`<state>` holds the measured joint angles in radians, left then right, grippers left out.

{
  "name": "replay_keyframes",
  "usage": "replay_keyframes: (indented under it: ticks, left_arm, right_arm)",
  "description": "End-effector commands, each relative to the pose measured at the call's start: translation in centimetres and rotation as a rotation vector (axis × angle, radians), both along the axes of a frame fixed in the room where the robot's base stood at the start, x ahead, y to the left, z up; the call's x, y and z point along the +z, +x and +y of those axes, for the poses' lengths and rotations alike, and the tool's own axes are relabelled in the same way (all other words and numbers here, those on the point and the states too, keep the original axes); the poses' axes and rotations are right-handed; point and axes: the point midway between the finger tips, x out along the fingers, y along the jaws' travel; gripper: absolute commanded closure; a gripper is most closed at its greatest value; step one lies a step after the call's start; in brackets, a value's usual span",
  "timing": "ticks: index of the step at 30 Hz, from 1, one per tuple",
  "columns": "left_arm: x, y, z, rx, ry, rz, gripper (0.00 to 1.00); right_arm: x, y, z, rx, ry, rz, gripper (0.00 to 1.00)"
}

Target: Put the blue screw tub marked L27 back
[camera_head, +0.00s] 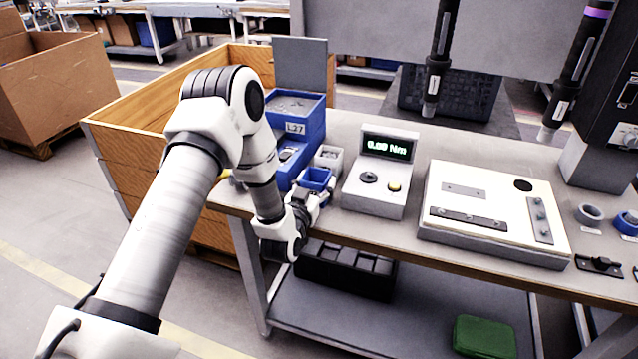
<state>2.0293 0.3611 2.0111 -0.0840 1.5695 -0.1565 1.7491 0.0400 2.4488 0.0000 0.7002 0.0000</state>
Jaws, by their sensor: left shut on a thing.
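A small blue tub (317,177) is at the front left of the workbench, at my left gripper (323,191). The gripper is shut on it, with the fingers at its near side. No marking on this tub can be read from here. A larger blue bin holder (312,126) stands behind and left of it. My left arm hides part of the holder's lower left. My right gripper is not in view.
A small grey bin (328,158) stands just behind the tub. A torque meter (382,172) reading 0.00 Nm is to the right, then a white fixture plate (490,212). Two dark screwdrivers (437,75) hang above. A wooden crate (130,125) stands at the left.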

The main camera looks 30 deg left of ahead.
Motion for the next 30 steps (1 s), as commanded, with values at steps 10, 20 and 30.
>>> replay_keyframes:
  ticks: [10, 20, 30]
  left_arm:
    - [-0.5, 0.0, 0.0, 0.001, -0.002, 0.005, 0.18]
    - [-0.4, 0.0, 0.0, 0.001, -0.002, 0.004, 0.11]
    - [-0.2, -4.9, -1.2, 0.002, -0.005, 0.009, 0.11]
  right_arm:
    - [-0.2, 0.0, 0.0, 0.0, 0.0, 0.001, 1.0]
    - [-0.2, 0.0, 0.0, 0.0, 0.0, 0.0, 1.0]
    - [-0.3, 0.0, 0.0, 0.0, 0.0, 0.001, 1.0]
